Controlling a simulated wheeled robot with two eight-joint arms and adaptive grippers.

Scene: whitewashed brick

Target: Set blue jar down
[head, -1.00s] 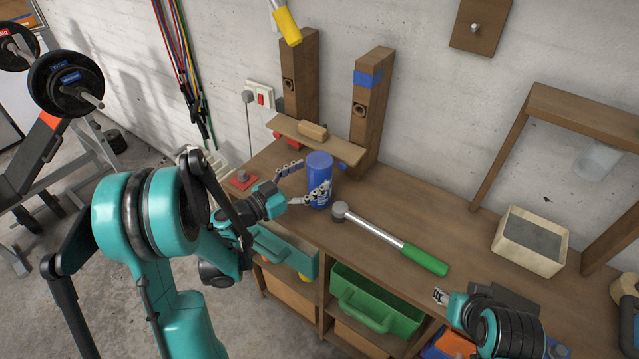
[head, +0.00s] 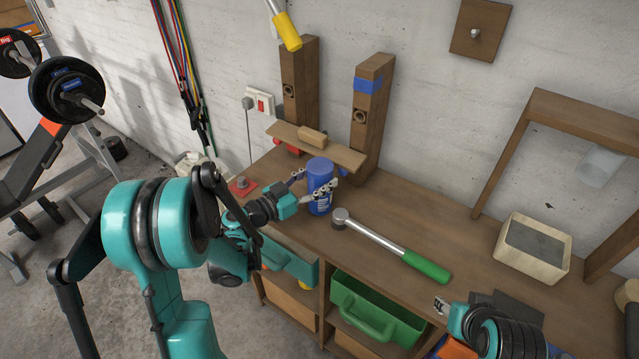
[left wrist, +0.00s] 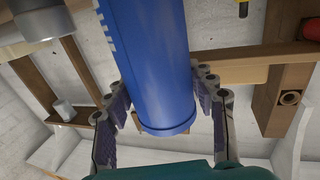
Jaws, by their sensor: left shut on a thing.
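The blue jar (head: 320,178) is upright at the left part of the wooden workbench, in front of the brown posts. My left gripper (head: 316,184) is around it from the left, shut on its sides. In the left wrist view the jar (left wrist: 150,60) fills the middle, between the two fingers of my left gripper (left wrist: 165,105). I cannot tell whether the jar's base touches the bench top. My right gripper (head: 441,304) is at the bench's front edge at the lower right, too small to tell if open or shut.
A hammer (head: 385,240) with a green handle lies just right of the jar. A red pad (head: 243,187) is at the bench's left end. A wooden box (head: 532,248) stands at the right. The bench top (head: 440,205) behind the hammer is clear.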

